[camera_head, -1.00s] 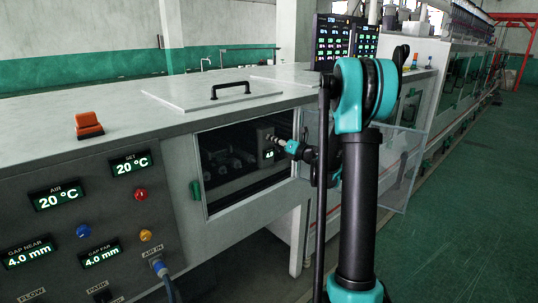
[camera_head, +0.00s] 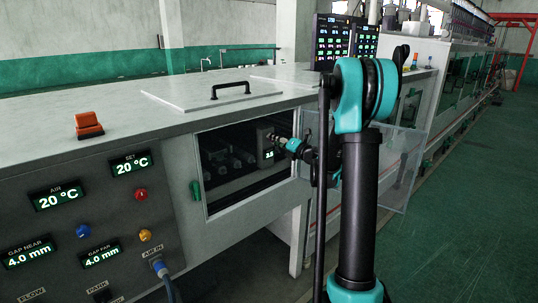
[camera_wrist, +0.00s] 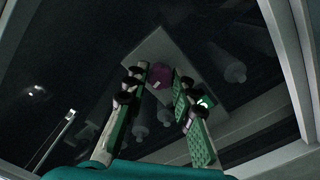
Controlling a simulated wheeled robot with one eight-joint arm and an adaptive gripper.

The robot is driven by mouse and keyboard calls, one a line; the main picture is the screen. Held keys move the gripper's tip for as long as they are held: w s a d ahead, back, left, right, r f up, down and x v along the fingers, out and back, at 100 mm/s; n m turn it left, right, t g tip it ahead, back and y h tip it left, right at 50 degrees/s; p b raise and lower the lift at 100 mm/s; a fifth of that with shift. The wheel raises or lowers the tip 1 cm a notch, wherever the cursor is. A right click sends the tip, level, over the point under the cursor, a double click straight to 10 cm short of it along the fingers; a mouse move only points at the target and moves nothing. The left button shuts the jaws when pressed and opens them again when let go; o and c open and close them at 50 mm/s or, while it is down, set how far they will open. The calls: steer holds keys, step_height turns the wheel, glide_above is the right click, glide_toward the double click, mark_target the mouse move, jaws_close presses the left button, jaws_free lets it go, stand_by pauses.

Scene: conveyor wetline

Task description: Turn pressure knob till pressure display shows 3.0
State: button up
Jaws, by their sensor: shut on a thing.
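The pressure unit, a grey box (camera_head: 265,136) with a small lit pressure display (camera_head: 268,155), is inside the open bay of the machine. Its digits are tiny; they look like 2 point something, the last digit unclear. My gripper (camera_head: 283,142) reaches in from the right at the box's side. In the wrist view, a purple pressure knob (camera_wrist: 161,76) sits between the fingertips of my gripper (camera_wrist: 160,80), in front of a pale plate (camera_wrist: 185,55). The fingers are shut on the knob. The wrist view is dark, and the display face there is mostly hidden.
The bay's frame (camera_head: 205,180) surrounds the opening, with a transparent door (camera_head: 410,170) swung out at the right. Dark rollers or nozzles lie inside. The control panel (camera_head: 110,215) with knobs and displays is on the left. Green floor is free at the right.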

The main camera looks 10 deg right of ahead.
steer(key=m, duration=0.3)
stand_by(0.5)
steer(key=o, duration=0.8)
steer(key=v, duration=0.6)
